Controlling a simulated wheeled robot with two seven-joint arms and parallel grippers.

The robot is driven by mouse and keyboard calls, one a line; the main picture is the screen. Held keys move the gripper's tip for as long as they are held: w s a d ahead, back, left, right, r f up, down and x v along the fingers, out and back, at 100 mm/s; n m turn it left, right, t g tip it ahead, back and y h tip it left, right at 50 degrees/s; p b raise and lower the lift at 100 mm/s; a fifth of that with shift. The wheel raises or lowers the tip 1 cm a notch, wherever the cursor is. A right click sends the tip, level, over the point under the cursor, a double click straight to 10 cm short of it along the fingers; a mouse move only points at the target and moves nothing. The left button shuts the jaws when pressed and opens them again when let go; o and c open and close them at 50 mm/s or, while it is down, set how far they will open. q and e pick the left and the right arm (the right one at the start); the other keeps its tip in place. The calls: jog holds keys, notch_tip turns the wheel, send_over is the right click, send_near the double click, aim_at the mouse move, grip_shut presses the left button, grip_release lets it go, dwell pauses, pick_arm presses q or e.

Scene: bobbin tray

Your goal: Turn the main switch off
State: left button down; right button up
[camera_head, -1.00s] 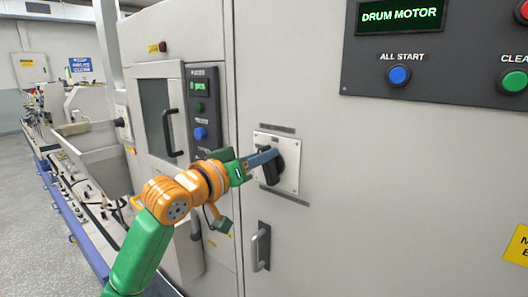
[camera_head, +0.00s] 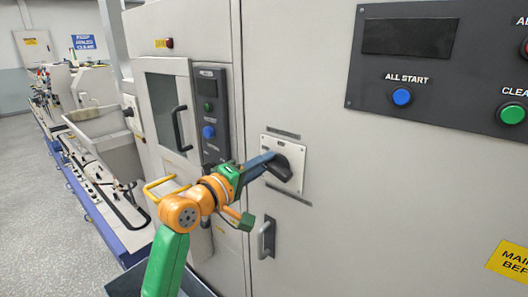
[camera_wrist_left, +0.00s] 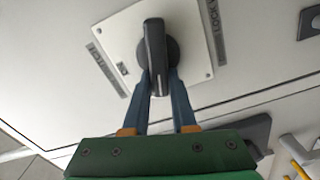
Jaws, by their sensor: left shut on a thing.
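The main switch is a black rotary handle (camera_head: 281,167) on a light square plate (camera_head: 297,155) on the grey cabinet front. In the left wrist view the handle (camera_wrist_left: 155,52) stands out from a round black base, between my blue fingers. My left gripper (camera_head: 268,160) is shut on this handle. It also shows in the left wrist view (camera_wrist_left: 163,78), with one finger on each side of the handle. In the head view the fingers cover part of the handle. My right gripper is not in view.
A dark control panel (camera_head: 470,95) at upper right carries an unlit display (camera_head: 410,37), a blue ALL START button (camera_head: 402,96) and a green button (camera_head: 512,114). A door pull (camera_head: 266,238) is below the switch. A smaller panel (camera_head: 210,125) stands left, its display dark.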

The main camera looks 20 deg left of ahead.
pick_arm(q)
jog(key=shift+f+n+p, duration=0.15)
jog(key=shift+n+p, duration=0.6)
jog(key=shift+n, duration=0.1)
jog(key=shift+f+n+p, duration=0.15)
jog(key=shift+n+p, duration=0.6)
jog(key=shift+n, duration=0.1)
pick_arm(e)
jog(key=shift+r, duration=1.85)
pick_arm(q)
jog(key=c, duration=0.7)
grip_release()
jog(key=shift+f, duration=0.1)
jog(key=b+v, duration=0.2)
jog(key=v, duration=0.5)
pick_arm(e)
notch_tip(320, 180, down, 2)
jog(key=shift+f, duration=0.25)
